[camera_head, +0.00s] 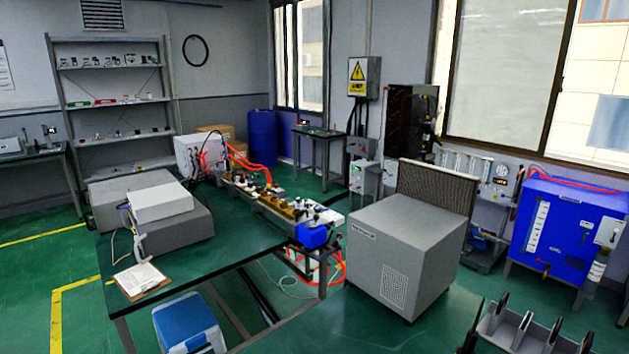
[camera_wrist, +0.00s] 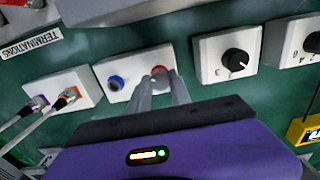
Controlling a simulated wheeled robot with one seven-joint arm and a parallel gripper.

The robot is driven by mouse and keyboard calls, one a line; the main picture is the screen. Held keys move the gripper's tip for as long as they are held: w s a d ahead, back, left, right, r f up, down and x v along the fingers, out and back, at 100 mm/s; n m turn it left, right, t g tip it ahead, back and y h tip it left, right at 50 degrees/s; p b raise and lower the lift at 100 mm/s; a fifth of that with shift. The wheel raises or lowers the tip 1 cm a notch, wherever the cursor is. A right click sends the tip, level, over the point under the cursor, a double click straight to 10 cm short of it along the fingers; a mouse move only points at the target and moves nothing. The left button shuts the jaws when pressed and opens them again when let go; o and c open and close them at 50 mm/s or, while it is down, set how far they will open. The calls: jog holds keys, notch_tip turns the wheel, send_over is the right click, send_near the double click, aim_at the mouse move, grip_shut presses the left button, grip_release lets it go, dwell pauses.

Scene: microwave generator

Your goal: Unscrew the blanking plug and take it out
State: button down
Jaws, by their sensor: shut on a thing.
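In the wrist view, my gripper (camera_wrist: 162,86) reaches up to a white box (camera_wrist: 138,67) with two ringed ports. Its two grey fingers are shut on the blanking plug (camera_wrist: 160,74), a small grey round piece at the red-ringed port. The fingers hide part of the plug and the red ring. The plug appears to sit at the port; how far it is turned cannot be told. Left of it on the same box is a blue-ringed port (camera_wrist: 115,83). My gripper cannot be made out in the head view.
In the wrist view, a box with a black knob (camera_wrist: 235,60) stands to the right, and a box with cabled connectors (camera_wrist: 55,93) to the left. A yellow device (camera_wrist: 305,125) lies at the right edge. The head view shows a green bench (camera_head: 250,235) and a grey cabinet (camera_head: 385,250).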

jog(key=shift+r, duration=2.9)
